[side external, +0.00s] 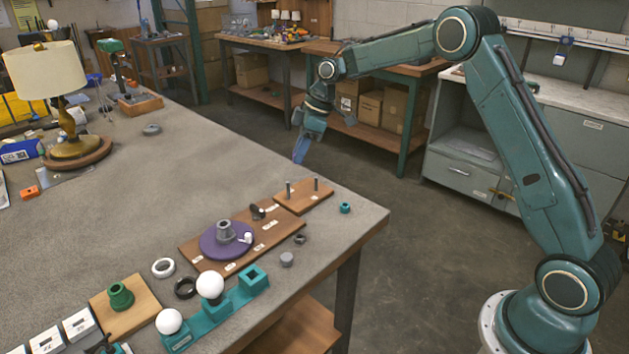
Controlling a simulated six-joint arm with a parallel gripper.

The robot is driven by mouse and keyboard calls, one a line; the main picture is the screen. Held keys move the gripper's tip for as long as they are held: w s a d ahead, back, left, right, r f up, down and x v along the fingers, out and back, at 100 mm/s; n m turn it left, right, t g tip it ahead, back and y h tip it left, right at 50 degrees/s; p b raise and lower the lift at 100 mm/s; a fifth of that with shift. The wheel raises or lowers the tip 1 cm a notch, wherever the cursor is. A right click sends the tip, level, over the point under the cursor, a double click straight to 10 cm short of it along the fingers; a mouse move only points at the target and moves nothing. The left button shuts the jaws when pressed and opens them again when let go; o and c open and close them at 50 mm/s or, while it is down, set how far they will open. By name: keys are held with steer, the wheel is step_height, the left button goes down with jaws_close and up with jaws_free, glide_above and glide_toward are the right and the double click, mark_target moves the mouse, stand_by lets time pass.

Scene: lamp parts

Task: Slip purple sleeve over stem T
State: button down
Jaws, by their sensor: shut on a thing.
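My gripper (301,148) hangs above and beyond the back edge of the bench, pointing down, well away from the boards. It is shut on a bluish-purple piece that looks like the purple sleeve (299,154); its outline blurs into the fingertips. Two thin grey upright stems, one on the left (288,188) and one on the right (316,183), stand apart on a small wooden board (304,200). No letter is readable, so I cannot tell which is stem T. Both stems look bare.
Beside the stem board lies a larger wooden board (205,262) with a purple disc (213,248) and grey socket. A teal ring (345,208) sits near the bench edge. White bulbs stand in a teal holder (247,290). A lamp (75,125) is far left. The bench middle is clear.

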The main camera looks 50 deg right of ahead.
steer(key=w+m, duration=0.1)
steer(key=w+f+m, duration=0.1)
steer(key=w, duration=0.1)
steer(key=w+f+m+t+h, duration=0.1)
steer(key=shift+w+f+m, duration=0.2)
steer(key=shift+m, duration=0.2)
steer(key=shift+f, duration=0.15)
glide_above(291, 198)
steer(key=shift+f, duration=2.35)
steer(key=shift+f, duration=0.1)
steer(key=shift+f, duration=1.8)
steer(key=shift+f, duration=1.25)
stand_by(1.4)
